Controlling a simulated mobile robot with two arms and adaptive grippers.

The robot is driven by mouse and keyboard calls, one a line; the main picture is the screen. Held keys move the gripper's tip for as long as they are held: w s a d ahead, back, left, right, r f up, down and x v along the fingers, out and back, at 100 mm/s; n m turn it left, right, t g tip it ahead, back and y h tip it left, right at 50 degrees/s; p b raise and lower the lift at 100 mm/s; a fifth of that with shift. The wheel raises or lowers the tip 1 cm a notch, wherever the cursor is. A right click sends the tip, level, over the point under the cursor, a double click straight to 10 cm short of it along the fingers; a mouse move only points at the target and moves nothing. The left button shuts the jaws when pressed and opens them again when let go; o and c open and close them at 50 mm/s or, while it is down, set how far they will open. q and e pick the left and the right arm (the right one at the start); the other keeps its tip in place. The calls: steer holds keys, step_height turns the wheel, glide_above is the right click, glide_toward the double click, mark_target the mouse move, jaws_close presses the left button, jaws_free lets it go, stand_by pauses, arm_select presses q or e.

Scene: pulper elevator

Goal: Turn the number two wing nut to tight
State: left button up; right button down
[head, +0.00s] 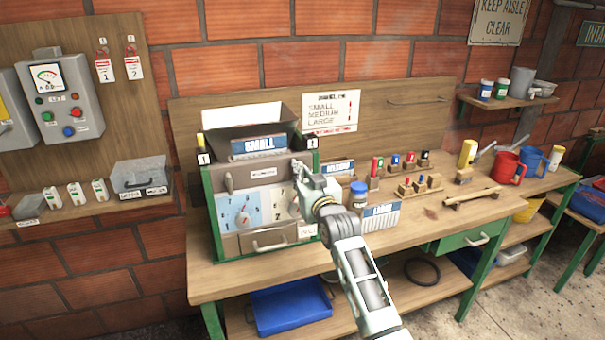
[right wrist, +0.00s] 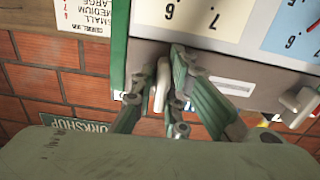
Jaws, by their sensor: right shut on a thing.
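The sorting machine (head: 270,244) with a "SMALL" sign stands on the bench. A pale wing nut (head: 228,182) is on the left of its front panel; it also shows at the right of the upside-down right wrist view (right wrist: 300,103). A second pale wing nut (right wrist: 162,85), on the panel's right side, stands between the fingers of my right gripper (right wrist: 165,98), which is shut on it. In the head view my right gripper (head: 301,179) covers this nut. The number tag (head: 312,143) above it is too small to read surely. My left gripper is not in view.
A blue dial panel (head: 238,212) and a cream one beside it sit below the nuts. A blue-lidded jar (head: 358,195) stands close right of my right gripper. Small bottles, blocks and a red mug (head: 508,166) stand farther right on the bench.

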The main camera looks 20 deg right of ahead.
steer(key=shift+a+f+m, duration=0.1)
steer(key=shift+f+m, duration=0.15)
steer(key=shift+m, duration=0.15)
steer(key=c, duration=1.8)
jaws_free()
steer(key=shift+r, duration=0.1)
steer(key=shift+o, duration=0.2)
steer(key=shift+r, duration=0.1)
steer(key=s, duration=1.2)
steer(key=shift+d, duration=0.25)
